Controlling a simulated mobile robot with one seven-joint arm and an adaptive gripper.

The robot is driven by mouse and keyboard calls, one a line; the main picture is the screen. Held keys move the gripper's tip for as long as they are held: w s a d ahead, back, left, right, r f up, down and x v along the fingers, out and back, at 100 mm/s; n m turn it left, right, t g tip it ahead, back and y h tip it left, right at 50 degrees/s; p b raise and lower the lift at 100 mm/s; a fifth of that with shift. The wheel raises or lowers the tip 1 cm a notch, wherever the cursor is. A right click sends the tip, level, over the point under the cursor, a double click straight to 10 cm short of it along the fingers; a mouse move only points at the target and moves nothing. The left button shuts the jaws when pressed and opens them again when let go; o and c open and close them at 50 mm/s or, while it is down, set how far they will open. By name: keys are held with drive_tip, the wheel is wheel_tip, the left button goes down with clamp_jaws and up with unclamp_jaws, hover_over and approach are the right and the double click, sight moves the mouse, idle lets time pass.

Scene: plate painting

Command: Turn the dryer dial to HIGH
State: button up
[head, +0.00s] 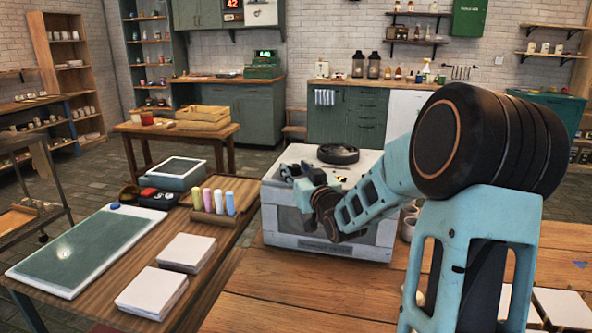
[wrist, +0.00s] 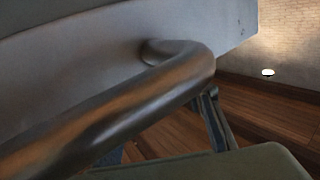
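The dryer (head: 281,239) is a white box with a dark window on its front, standing on the wooden table in the head view. A round black part (head: 338,154) lies on its top; I cannot tell whether it is the dial. My gripper (head: 300,178) is at the upper front of the dryer, with my arm hiding much of its right side. In the wrist view a thick metal bar handle (wrist: 130,105) crosses close in front of a grey panel (wrist: 85,55). The fingertips and any dial markings cannot be made out.
White tiles (head: 187,252) in stacks, a row of coloured bottles (head: 212,202) and a green-topped board (head: 75,248) lie on the table to the left of the dryer. The wooden tabletop (head: 262,300) in front of the dryer is clear.

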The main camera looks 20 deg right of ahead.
drive_tip(key=c, duration=0.8)
drive_tip(key=shift+c, duration=0.2)
